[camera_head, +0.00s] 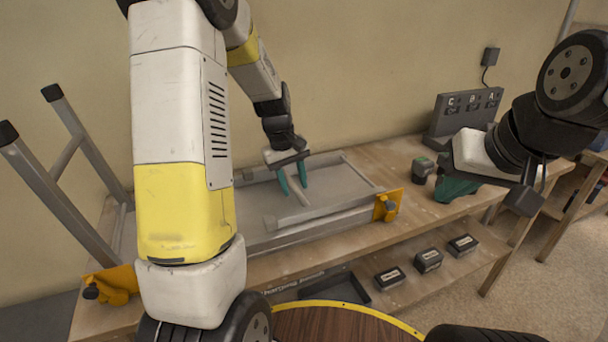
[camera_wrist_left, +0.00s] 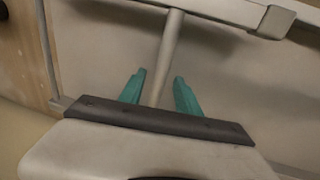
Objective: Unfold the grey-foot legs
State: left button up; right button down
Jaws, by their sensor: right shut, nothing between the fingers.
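A grey folding frame (camera_head: 330,222) lies on the bench. One leg pair (camera_head: 88,150) with black feet stands up at its left end. At the right end, another leg pair lies folded flat, with a crossbar (camera_head: 314,207) between its legs. A light grey block, perhaps a foot (camera_wrist_left: 277,22), shows in the left wrist view. My left gripper (camera_head: 292,183) points down at the crossbar with its teal fingers apart. In the left wrist view the crossbar (camera_wrist_left: 168,50) runs between the open fingertips; contact is unclear. My right gripper (camera_head: 455,186) is shut and empty over the bench's right part.
Yellow clamps (camera_head: 387,206) (camera_head: 110,286) sit at the bench's front edge. A dark green-topped item (camera_head: 421,170) stands near my right gripper. A grey panel (camera_head: 465,113) marked C, B, A stands behind. Several small dark boxes (camera_head: 428,260) lie on the lower shelf.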

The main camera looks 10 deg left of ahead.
pick_arm(q)
grip_shut()
dwell(1.4)
